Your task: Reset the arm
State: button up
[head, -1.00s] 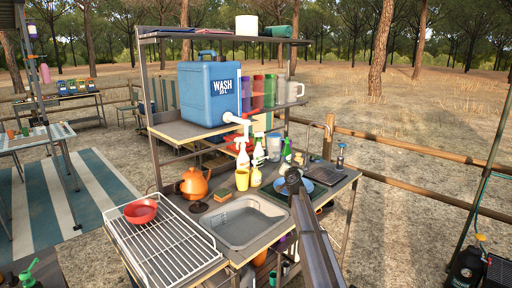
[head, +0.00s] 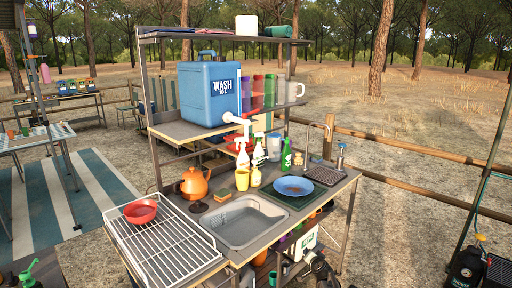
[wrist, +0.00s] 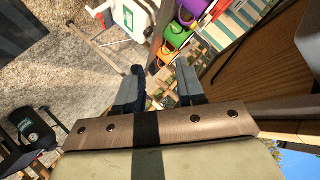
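My gripper (wrist: 162,84) shows in the wrist view with its two dark fingers apart and nothing between them. In the head view, a dark part of my arm shows low at the bottom edge, below the front right of the counter (head: 318,203); the fingers cannot be made out there. A blue plate (head: 294,186) lies on a dark mat on the counter, clear of my gripper. A red bowl (head: 140,211) sits on the wire rack at the left.
A grey sink basin (head: 245,222), orange kettle (head: 194,184), spray bottles and a green bottle (head: 286,155) stand on the counter. A blue water container (head: 210,92) is on the shelf above. Colourful cups (wrist: 180,33) and a white jug (wrist: 130,18) show near my fingers in the wrist view.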

jog(key=s+a+f+n+g+y, duration=0.15)
jog(key=s+a+f+g, duration=0.35)
jog(key=s+f, duration=0.75)
jog(key=s+a+f+n+g+y, duration=0.1)
jog(key=s+a+f+n+g, duration=0.25)
jog(key=s+f, duration=0.9)
jog(key=s+d+n+g+h, duration=0.1)
jog(key=s+g, duration=1)
jog(key=s, duration=2.9)
jog(key=shift+s+d+n+h, duration=0.2)
jog(key=shift+s+n+h, duration=0.1)
jog(key=shift+n+h, duration=0.8)
